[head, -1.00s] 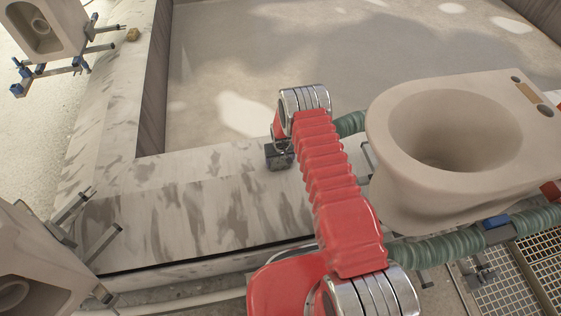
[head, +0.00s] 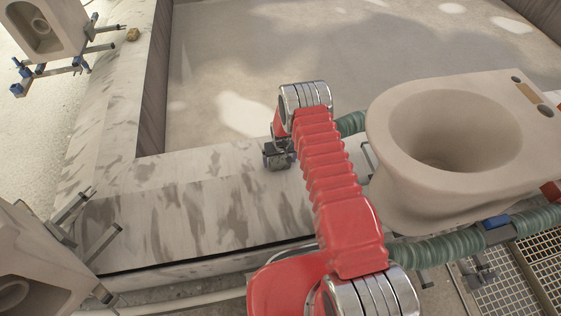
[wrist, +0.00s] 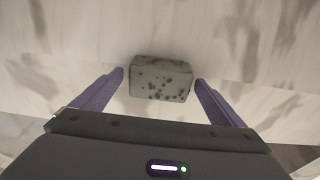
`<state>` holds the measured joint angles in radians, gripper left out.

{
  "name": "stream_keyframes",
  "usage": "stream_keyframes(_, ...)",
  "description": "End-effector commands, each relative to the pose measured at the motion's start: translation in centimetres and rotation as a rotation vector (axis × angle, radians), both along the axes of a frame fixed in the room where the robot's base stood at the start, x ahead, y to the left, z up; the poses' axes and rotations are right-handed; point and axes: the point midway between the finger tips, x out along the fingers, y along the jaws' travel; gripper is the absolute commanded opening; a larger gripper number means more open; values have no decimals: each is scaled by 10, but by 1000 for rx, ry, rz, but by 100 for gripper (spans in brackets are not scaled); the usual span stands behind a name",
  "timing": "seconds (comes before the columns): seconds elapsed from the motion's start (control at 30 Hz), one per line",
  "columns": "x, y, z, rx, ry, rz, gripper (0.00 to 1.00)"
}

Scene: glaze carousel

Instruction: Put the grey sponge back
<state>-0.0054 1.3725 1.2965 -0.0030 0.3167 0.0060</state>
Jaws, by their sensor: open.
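The grey sponge (wrist: 160,82) is a small block with dark specks, resting on the pale, streaked ledge in the wrist view. My gripper (wrist: 160,77) is open, with one purple finger on each side of the sponge and a small gap to each. The sponge is not gripped. In the head view, my gripper (head: 279,156) is small and low over the ledge at the end of my red arm. The sponge's outline is hard to separate from the gripper there.
The streaked ledge (head: 120,215) borders a sunken basin floor (head: 250,55). A large beige ceramic basin (head: 450,170) stands close right of my arm, with green hoses (head: 445,248) around it. A small tan block (head: 133,34) lies on the left ledge. Metal-framed pieces stand at left.

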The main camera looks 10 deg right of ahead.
Motion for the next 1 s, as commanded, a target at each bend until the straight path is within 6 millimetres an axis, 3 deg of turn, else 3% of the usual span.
stream_keyframes(0.7,-13,-1,86,0,-1,-1,93)
stream_keyframes(1.0,-16,-1,106,0,-1,-1,93)
